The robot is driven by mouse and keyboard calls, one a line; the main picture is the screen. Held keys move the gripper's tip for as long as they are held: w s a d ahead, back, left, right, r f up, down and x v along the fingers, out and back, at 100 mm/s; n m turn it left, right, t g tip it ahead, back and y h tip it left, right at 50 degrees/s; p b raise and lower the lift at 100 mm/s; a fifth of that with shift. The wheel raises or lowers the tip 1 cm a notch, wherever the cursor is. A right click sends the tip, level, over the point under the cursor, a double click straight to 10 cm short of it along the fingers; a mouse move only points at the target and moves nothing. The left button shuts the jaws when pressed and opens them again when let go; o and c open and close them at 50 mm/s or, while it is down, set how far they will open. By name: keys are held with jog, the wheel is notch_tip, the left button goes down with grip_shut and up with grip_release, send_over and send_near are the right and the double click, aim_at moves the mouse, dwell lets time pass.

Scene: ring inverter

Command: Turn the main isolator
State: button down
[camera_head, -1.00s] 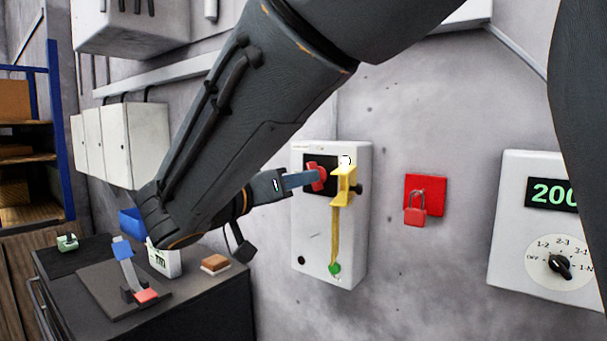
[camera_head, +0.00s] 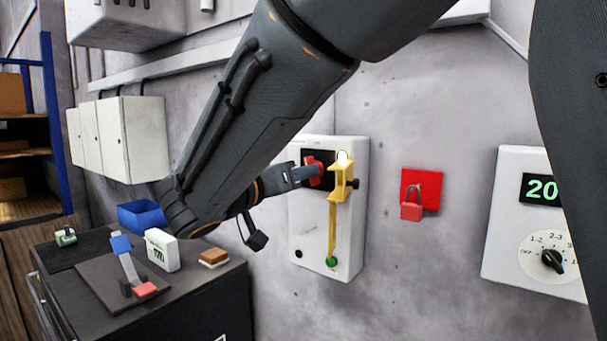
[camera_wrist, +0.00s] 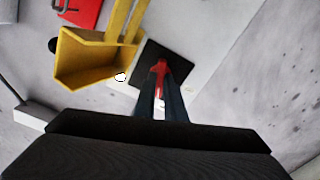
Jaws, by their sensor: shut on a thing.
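The main isolator is a white wall box (camera_head: 312,230) with a red rotary handle (camera_head: 311,170) on a black plate (camera_head: 322,184). My gripper (camera_head: 311,173) reaches it from the left and is shut on the red handle. In the wrist view the two fingers (camera_wrist: 161,104) stand on either side of the red handle (camera_wrist: 160,75), in front of the black plate (camera_wrist: 178,62). The fingers hide part of the handle, so its exact angle is hard to tell. A yellow bracket (camera_head: 341,190) sits beside the handle; it also shows in the wrist view (camera_wrist: 85,57).
A red padlock (camera_head: 411,211) hangs on a red plate to the right. A white box with a selector dial (camera_head: 552,261) and a green display is further right. A bench (camera_head: 215,291) with a blue bin (camera_head: 142,216) and small items stands below my arm.

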jog(key=shift+n, duration=0.3)
jog(key=shift+n+b, duration=0.65)
jog(key=shift+n, duration=5.95)
jog(key=c, duration=1.8)
grip_release()
